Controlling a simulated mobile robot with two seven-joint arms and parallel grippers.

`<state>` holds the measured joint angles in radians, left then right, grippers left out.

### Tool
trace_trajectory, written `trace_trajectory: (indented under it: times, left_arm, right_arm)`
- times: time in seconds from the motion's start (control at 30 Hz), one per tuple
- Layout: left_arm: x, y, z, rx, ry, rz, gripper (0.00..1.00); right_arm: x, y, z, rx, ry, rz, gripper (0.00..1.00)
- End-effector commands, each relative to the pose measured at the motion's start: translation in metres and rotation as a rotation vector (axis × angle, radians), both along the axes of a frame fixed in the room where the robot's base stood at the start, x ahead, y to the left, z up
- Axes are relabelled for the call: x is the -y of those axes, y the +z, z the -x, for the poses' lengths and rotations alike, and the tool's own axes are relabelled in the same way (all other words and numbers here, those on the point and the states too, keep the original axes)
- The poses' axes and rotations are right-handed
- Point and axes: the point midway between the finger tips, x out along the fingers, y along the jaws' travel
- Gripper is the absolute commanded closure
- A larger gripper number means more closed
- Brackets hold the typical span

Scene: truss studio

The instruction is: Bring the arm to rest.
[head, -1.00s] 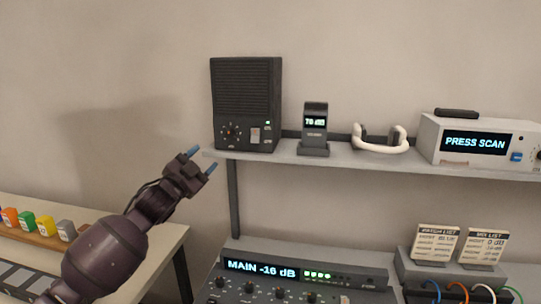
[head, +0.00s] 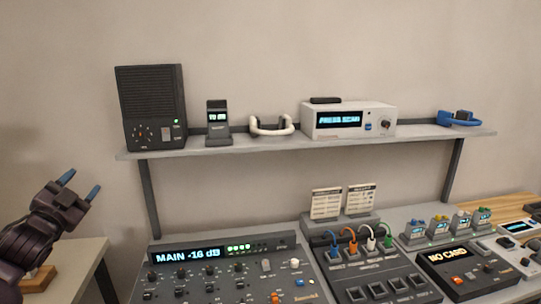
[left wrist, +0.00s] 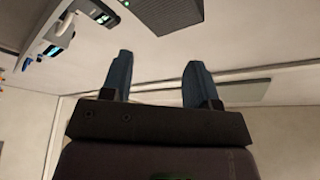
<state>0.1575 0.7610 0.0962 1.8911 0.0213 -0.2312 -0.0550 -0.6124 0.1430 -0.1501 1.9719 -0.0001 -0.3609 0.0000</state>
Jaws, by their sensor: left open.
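My left gripper (head: 80,186) is at the left edge of the head view, a dark arm with two blue fingertips pointing up and right. The fingers are apart with nothing between them. In the left wrist view the same gripper (left wrist: 157,80) shows its two blue fingers spread and empty, with ceiling or wall behind them. It is clear of the shelf and left of the dark speaker box (head: 151,105). My right gripper is not in either view.
A wall shelf (head: 300,142) carries the speaker, a small meter (head: 217,122), a white handle-like item (head: 271,126) and a scanner box (head: 349,120). Below stand a mixer (head: 225,270), a patch unit with cables (head: 365,265) and a "NO CARD" box (head: 460,262). Wall space above the gripper is free.

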Motion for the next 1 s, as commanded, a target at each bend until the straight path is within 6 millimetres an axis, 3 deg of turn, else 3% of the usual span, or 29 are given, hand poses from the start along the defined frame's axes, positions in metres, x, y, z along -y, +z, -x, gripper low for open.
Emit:
trace_trajectory:
  times: [0.07, 0.27, 0.47, 0.6, 0.8, 1.0]
  left_arm:
    - [0.006, -0.006, -0.001, -0.029, 0.004, 0.024, 0.45]
    - [0.035, -0.084, 0.013, -0.151, -0.015, 0.131, 0.45]
    - [0.066, -0.176, 0.048, -0.301, -0.015, 0.252, 0.45]
    - [0.092, -0.249, 0.089, -0.428, -0.002, 0.357, 0.45]
    - [0.134, -0.336, 0.165, -0.598, 0.037, 0.517, 0.45]
    - [0.168, -0.397, 0.241, -0.733, 0.097, 0.657, 0.45]
  right_arm:
    - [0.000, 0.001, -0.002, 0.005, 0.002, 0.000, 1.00]
    - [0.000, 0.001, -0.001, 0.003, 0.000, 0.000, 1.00]
    - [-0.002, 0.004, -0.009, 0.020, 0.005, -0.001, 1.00]
    - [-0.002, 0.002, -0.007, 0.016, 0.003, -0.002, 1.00]
    - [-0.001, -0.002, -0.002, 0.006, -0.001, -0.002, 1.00]
    - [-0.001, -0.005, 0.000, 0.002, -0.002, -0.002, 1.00]
